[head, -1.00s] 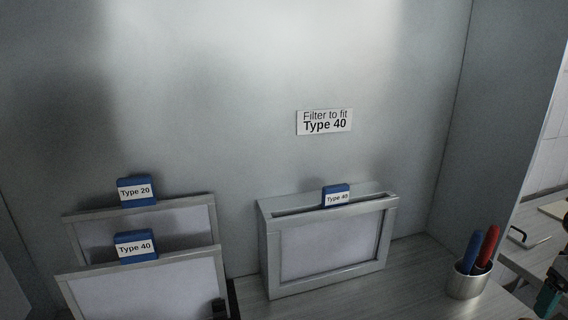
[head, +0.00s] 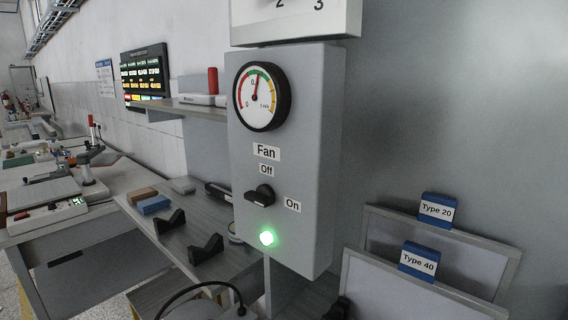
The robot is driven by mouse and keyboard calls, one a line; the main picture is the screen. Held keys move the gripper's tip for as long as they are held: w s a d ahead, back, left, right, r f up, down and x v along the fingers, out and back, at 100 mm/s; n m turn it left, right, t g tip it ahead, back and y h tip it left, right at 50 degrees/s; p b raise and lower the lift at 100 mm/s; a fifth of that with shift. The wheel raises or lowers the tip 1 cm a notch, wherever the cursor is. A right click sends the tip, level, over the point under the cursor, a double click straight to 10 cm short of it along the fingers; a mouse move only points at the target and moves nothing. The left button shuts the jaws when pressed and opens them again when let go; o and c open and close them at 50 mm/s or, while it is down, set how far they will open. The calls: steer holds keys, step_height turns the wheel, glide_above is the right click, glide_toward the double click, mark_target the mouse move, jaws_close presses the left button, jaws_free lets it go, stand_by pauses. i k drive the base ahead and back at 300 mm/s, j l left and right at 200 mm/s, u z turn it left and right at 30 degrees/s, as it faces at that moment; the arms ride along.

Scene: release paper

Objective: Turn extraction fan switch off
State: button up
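A grey fan control box (head: 288,225) stands in the middle of the head view. Its black rotary switch (head: 261,195) sits between an "Off" label (head: 266,169) above and an "On" label (head: 292,205) to the right. The knob looks turned sideways, roughly level, rather than up toward "Off". A green lamp (head: 267,238) below it is lit. A round gauge (head: 262,96) is on the box above, its needle pointing nearly straight up. My gripper is not in view.
Type 20 (head: 437,211) and Type 40 (head: 418,262) filter frames stand close to the box's right. A bench at left holds black cradles (head: 206,249) and a blue block (head: 154,205). A shelf (head: 180,106) juts out behind the box.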

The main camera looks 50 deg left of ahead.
mark_target(264, 196)
steer(key=u, duration=1.25)
steer(key=k+j, duration=0.4)
